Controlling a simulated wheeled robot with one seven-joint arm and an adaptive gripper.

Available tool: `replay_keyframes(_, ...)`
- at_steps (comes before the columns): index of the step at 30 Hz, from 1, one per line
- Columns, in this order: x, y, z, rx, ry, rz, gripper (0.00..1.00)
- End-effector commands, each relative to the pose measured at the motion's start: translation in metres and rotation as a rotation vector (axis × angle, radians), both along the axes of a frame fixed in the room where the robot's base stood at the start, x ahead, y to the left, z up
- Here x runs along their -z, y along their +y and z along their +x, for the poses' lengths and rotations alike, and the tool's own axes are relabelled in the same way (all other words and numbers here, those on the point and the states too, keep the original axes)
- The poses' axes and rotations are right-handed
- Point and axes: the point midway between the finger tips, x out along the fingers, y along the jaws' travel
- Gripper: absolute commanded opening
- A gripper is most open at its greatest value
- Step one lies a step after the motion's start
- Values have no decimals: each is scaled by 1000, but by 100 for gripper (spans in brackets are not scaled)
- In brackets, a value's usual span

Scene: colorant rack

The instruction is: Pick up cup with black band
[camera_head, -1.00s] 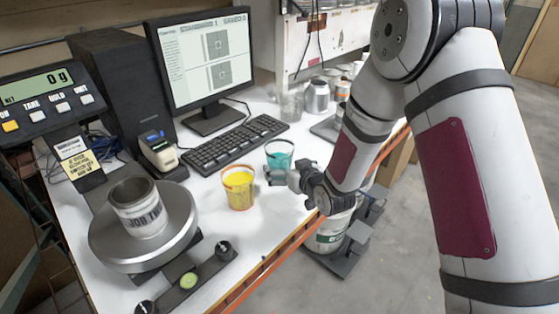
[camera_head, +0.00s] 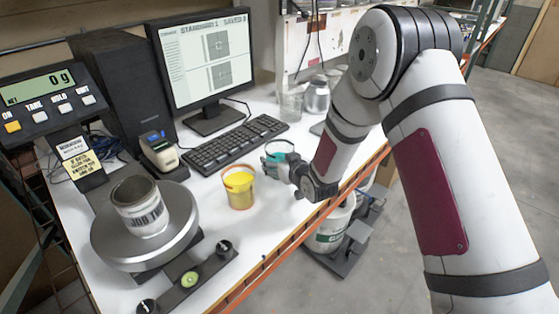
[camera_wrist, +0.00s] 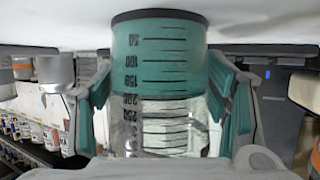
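The cup with black band holds teal liquid. In the head view the cup (camera_head: 279,149) stands on the white table, right of the keyboard, partly hidden by my gripper (camera_head: 279,164). In the wrist view, which looks upside down, the clear cup (camera_wrist: 160,75) fills the middle, with its black band at the picture's top and measuring marks on its side. My gripper (camera_wrist: 165,100) has one finger on each side of the cup. The fingers look open around it, very close to its walls; contact is hard to tell.
A cup of yellow liquid (camera_head: 239,188) stands close, left of my gripper. A keyboard (camera_head: 235,145), a monitor (camera_head: 202,55) and a scale with a can (camera_head: 139,206) are further left. A clear beaker (camera_head: 291,106) and a metal can (camera_head: 316,97) stand behind.

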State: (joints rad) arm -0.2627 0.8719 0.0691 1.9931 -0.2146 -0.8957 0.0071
Motion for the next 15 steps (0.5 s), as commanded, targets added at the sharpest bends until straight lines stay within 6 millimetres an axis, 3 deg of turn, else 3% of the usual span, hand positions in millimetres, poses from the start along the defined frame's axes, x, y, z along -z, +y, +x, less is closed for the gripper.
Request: replay_keyframes(15,-4,0,0,0,-2,1,33)
